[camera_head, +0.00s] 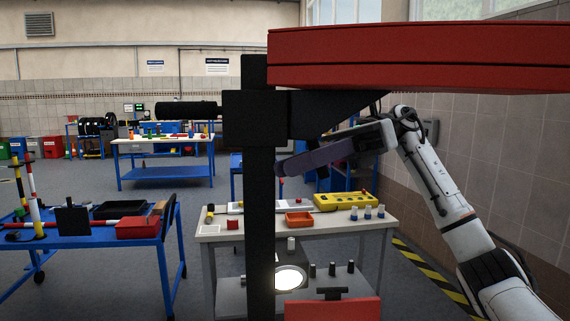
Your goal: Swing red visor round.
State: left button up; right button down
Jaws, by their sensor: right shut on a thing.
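The red visor (420,58) is a long, flat red slab high at the right, running out of the picture. It sits above a dark bracket (335,108) that joins a black upright post (260,200). My right gripper (348,143) reaches in from the right, below the visor and bracket. It is shut on a dark purple bar (312,158) that points left, its tip close to the post. I cannot tell whether this bar joins the visor or the post. My left gripper is not in view.
A black cylinder (188,109) sticks out left of the post. A red block (332,308) and a lit round lamp (290,278) stand low in front. A pale workbench (225,232) with small parts is behind; a blue table (90,240) stands left. Grey floor lies between them.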

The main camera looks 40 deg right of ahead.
jog(key=shift+s+d+r, duration=0.25)
jog(key=shift+s+r, duration=0.15)
jog(key=shift+r, duration=0.1)
dwell(0.4)
jog(key=c, duration=2.1)
grip_release()
jog(key=o, duration=0.4)
jog(key=shift+s+d, duration=0.2)
jog(key=shift+s, duration=0.1)
jog(key=shift+c, duration=0.2)
jog(key=shift+s+r, duration=0.1)
jog(key=shift+s, duration=0.05)
jog(key=shift+w+a+f, duration=0.1)
jog(key=shift+w+f, duration=0.1)
